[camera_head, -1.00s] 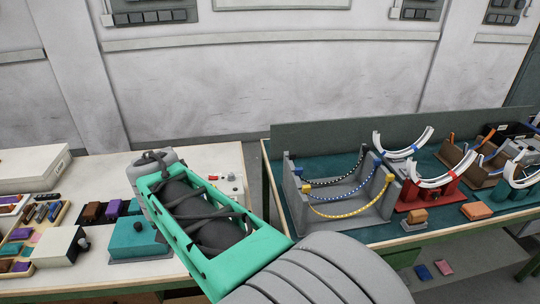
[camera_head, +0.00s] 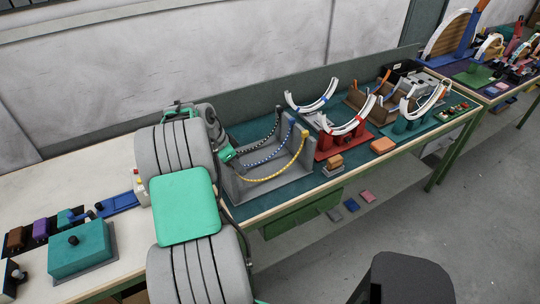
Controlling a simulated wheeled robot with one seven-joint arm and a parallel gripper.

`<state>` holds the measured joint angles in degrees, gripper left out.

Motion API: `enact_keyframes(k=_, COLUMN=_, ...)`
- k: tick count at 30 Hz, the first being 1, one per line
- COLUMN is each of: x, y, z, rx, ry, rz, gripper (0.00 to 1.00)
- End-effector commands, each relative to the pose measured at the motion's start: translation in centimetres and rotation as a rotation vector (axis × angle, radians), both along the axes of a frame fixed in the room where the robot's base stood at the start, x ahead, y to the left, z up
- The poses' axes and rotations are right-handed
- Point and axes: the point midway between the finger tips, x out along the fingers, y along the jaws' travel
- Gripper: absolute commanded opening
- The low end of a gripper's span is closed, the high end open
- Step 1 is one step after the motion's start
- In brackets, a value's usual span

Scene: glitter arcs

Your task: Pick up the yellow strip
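The yellow strip (camera_head: 274,178) hangs in a sagging curve at the front of a grey open rack (camera_head: 312,158). Its right end is at a yellow block on the rack's right wall; its left end is hidden by or close to my arm. A blue dotted strip (camera_head: 270,160) and a black dotted strip (camera_head: 266,145) hang behind it. My gripper (camera_head: 224,152) seems to be at the rack's left side, mostly hidden by my arm. I cannot tell whether its fingers are open or touch anything.
White arcs on a red stand (camera_head: 336,147) and a teal stand (camera_head: 404,126) are right of the rack. An orange block (camera_head: 383,145) lies near the table's front edge. A teal box (camera_head: 80,252) stands on the pale table at left. A grey panel backs the teal tabletop.

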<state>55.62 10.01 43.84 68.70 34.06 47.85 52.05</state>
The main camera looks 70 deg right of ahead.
Motion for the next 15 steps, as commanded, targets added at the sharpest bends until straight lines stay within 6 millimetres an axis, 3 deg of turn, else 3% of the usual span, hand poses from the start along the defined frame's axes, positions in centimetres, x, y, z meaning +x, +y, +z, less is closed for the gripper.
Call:
enact_keyframes(k=6, x=0.02, y=-0.01, z=-0.10, rx=0.000, ry=0.000, rz=0.001, gripper=0.38)
enact_keyframes(k=15, x=0.03, y=0.00, z=-0.07, rx=0.000, ry=0.000, rz=0.001, gripper=0.14)
